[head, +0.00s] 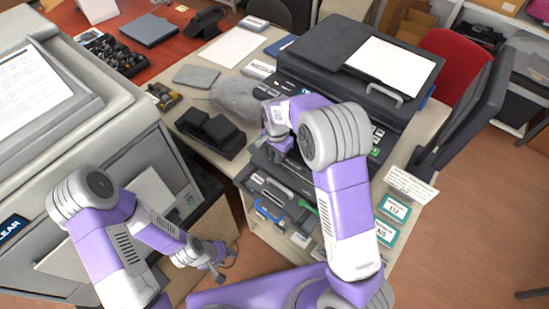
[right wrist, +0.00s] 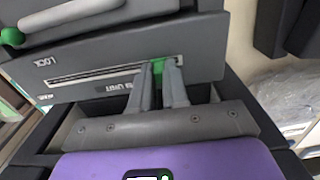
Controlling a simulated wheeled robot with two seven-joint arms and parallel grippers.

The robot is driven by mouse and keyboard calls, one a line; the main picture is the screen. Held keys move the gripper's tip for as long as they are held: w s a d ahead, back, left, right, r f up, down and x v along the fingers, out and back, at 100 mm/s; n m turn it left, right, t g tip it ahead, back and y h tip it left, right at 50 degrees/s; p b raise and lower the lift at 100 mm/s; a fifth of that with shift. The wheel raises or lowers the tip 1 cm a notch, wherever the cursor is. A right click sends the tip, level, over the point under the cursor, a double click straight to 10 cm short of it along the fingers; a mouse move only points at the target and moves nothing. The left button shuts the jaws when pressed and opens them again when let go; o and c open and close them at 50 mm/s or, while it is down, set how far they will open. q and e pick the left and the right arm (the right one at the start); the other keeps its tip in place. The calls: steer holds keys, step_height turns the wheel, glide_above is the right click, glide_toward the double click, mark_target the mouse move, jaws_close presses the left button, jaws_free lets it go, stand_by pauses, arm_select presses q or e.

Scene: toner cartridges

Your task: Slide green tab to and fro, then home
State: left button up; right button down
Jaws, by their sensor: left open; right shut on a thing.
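In the right wrist view, the green tab (right wrist: 158,66) sits in a long slot on the front of a dark grey unit (right wrist: 95,68). The two fingers of my right gripper (right wrist: 161,72) are closed on the tab, near the slot's right end, and hide part of it. In the head view, my right gripper (head: 277,143) is at the front of the black printer (head: 318,65); the tab is hidden there. My left gripper (head: 217,268) is open and empty, low at the left of the desk.
A green handle (head: 308,206) shows at the pulled-out printer tray. A round green knob (right wrist: 12,37) is at the unit's left end. A black double holder (head: 210,132) and a grey fuzzy heap (head: 235,95) lie left of the printer. A large grey copier (head: 90,130) stands left.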

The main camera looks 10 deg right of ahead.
steer(key=shift+w+a, duration=0.1)
steer(key=shift+w, duration=0.1)
steer(key=c, duration=1.1)
jaws_free()
steer(key=shift+a, duration=0.1)
step_height(320, 180, up, 8)
steer(key=shift+f+p, duration=0.15)
steer(key=shift+p, duration=0.3)
